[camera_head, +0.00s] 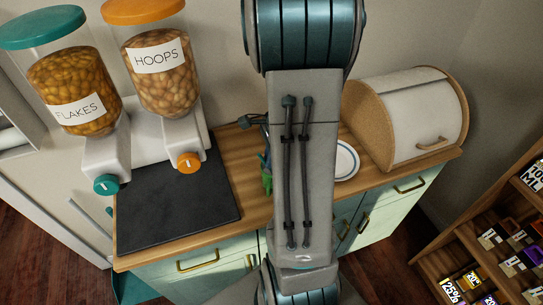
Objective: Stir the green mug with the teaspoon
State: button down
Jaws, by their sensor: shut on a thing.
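My arm runs down the middle of the view and blocks much of the counter behind it. My gripper is not visible. I cannot make out the green mug or the teaspoon. A small green and blue thing (266,172) shows at the left edge of my arm on the counter, mostly hidden, and I cannot tell what it is. A white plate (346,161) with a blue rim lies on the counter just right of my arm, partly covered by it.
Two cereal dispensers, flakes (75,90) and hoops (160,75), stand at the back left behind a dark mat (180,208). A bread bin (408,118) stands on the right of the wooden counter (228,160). A stocked shelf (500,245) is at lower right.

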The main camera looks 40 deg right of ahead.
jog(key=shift+r, duration=0.1)
jog(key=w+a+r+p, duration=0.1)
jog(key=a+r+p, duration=0.2)
jog(key=r+p, duration=0.5)
jog(key=shift+a+r, duration=0.3)
jog(key=shift+r, duration=0.05)
dwell(0.4)
dwell(0.8)
jog(key=shift+a+v, duration=0.25)
jog(key=shift+v, duration=0.95)
jog(key=shift+a+v, duration=0.2)
jog(key=shift+v, duration=1.05)
jog(key=shift+w, duration=0.15)
